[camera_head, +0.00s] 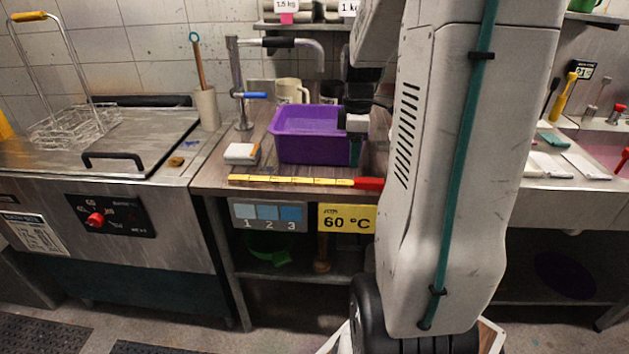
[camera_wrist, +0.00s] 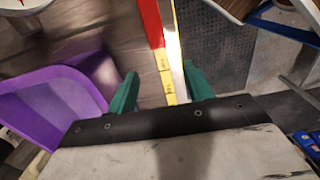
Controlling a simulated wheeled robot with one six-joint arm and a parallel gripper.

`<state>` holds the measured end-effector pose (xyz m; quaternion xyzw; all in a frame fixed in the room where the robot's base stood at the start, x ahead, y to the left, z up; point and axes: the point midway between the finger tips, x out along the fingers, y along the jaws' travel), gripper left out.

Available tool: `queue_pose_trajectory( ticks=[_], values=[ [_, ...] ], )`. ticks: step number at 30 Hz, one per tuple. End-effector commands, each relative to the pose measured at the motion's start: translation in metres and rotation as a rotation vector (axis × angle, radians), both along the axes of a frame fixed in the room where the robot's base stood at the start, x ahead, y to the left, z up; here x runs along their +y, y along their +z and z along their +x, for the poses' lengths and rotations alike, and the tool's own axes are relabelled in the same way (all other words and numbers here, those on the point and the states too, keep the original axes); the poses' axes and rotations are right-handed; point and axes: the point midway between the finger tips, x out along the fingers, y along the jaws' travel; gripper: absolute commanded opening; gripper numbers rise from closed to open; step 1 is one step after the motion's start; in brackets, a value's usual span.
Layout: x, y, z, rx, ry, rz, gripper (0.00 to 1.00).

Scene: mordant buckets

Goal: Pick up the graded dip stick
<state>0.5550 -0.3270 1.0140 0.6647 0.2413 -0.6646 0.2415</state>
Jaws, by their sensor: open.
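The graded dip stick (camera_head: 290,180) is a yellow marked strip with a red handle (camera_head: 369,184). It lies along the front edge of the wooden counter, handle to the right. In the wrist view its yellow part (camera_wrist: 167,80) runs between the two green fingers, with the red handle at the top. My gripper (camera_wrist: 160,82) is open, one finger on each side of the stick, and looks apart from it. In the head view my gripper (camera_head: 355,154) is above the counter by the purple tub's right end, partly hidden by its own body.
The purple tub (camera_head: 308,122) stands close to my gripper, also at left in the wrist view (camera_wrist: 45,110). A tap (camera_head: 240,90) stands behind. The counter's front edge drops to the floor.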

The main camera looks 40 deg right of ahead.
Motion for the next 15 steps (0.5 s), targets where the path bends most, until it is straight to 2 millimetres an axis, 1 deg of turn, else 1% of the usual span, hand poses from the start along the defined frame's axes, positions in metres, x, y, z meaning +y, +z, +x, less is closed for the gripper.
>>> queue_pose_trajectory(
  ticks=[2, 8, 15],
  values=[
    [-0.004, -0.008, -0.001, 0.001, 0.008, 0.002, 0.51],
    [-0.003, -0.031, -0.002, 0.002, 0.010, 0.002, 0.51],
    [-0.006, -0.066, -0.007, 0.003, 0.011, 0.004, 0.51]
  ],
)
